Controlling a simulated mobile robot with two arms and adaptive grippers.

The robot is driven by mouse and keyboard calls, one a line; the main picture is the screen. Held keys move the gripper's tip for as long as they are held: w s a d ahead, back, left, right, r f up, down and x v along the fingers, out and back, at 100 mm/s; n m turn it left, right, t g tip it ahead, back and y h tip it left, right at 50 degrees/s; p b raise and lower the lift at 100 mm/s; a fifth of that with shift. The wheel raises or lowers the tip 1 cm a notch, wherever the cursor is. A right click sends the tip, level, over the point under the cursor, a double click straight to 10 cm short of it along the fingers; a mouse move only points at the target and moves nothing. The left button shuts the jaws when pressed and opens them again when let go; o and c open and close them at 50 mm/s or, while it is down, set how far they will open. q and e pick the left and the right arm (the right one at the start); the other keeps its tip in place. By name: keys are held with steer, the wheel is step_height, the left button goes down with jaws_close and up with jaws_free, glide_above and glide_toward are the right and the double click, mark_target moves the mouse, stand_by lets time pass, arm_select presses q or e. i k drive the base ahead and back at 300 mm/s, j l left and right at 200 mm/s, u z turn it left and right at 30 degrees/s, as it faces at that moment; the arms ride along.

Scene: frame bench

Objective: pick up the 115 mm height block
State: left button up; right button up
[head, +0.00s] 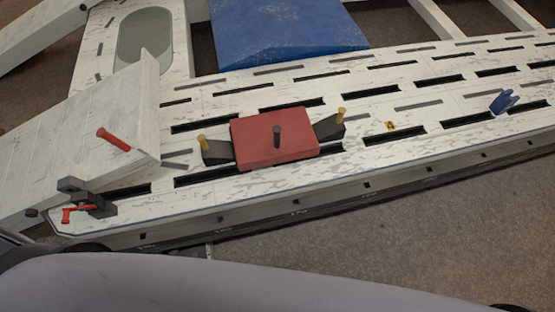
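A small blue forked piece (503,102) stands on the bench at the far right. No readable marking shows which piece is the 115 mm height block. Neither gripper is in view.
A white angled beam (70,140) with a red handle (113,139) crosses the left end, near a dark clamp with a red crank (80,212). A blue slab (285,30) lies behind. A small yellow tag (390,126) is on the bench. Grey floor is clear in front.

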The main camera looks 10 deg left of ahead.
mark_target(504, 102)
steer(key=z, duration=1.35)
steer(key=i+l, duration=0.4)
steer(key=i, duration=0.15)
